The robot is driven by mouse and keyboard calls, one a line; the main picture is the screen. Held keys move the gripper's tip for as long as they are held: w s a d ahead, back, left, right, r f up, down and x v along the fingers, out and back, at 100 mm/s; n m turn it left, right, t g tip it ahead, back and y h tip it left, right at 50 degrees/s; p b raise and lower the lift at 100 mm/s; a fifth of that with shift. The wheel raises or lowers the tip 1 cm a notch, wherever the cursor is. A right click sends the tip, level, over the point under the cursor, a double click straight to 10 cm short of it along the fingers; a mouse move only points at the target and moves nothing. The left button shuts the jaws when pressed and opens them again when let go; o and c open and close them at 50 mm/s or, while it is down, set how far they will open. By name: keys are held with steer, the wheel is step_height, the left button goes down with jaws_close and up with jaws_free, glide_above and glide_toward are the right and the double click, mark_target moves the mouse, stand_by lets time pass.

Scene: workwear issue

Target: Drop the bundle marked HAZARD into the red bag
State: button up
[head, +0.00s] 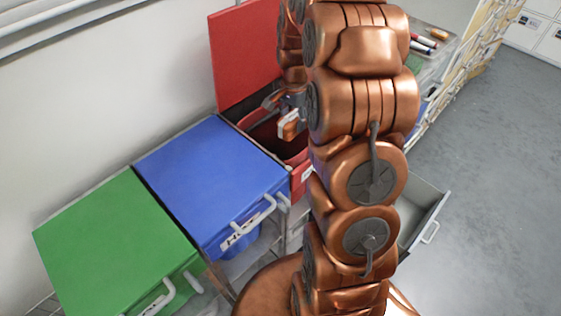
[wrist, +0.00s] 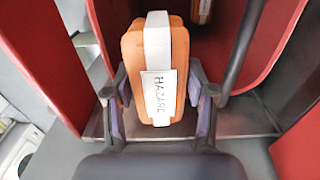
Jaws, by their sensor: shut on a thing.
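The bundle marked HAZARD (wrist: 158,90) is orange with a white band and label, and its lettering is readable in the wrist view. My gripper (wrist: 158,100) is shut on it, with one dark finger at each side. In the head view the bundle (head: 288,125) shows small, with my gripper (head: 287,108) over the opening of the red bag (head: 298,152). The red lid (head: 244,58) stands raised behind. Red walls (wrist: 225,50) surround the bundle in the wrist view. My arm hides the right part of the bag in the head view.
A blue lid (head: 212,180) and a green lid (head: 115,245), both closed, lie left of the red bag. An open grey drawer (head: 420,215) juts out at right. Another orange item (wrist: 202,10) shows at the top of the wrist view. Grey floor is clear at right.

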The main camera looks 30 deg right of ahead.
steer(key=o, duration=1.4)
steer(key=shift+c, duration=0.2)
steer(key=shift+r, duration=0.1)
step_height(320, 180, up, 12)
steer(key=s+a+r+n+g+p, duration=0.1)
steer(key=s+a+r+n+p, duration=0.35)
steer(key=s+a, duration=0.5)
steer(key=s+a+r+n+p, duration=0.4)
steer(key=s+a+r+n, duration=0.15)
steer(key=s+a, duration=0.35)
steer(key=s+a+n+p, duration=0.2)
steer(key=s+n, duration=0.3)
steer(key=s, duration=0.7)
steer(key=shift+f+g, duration=0.2)
steer(key=shift+g, duration=0.2)
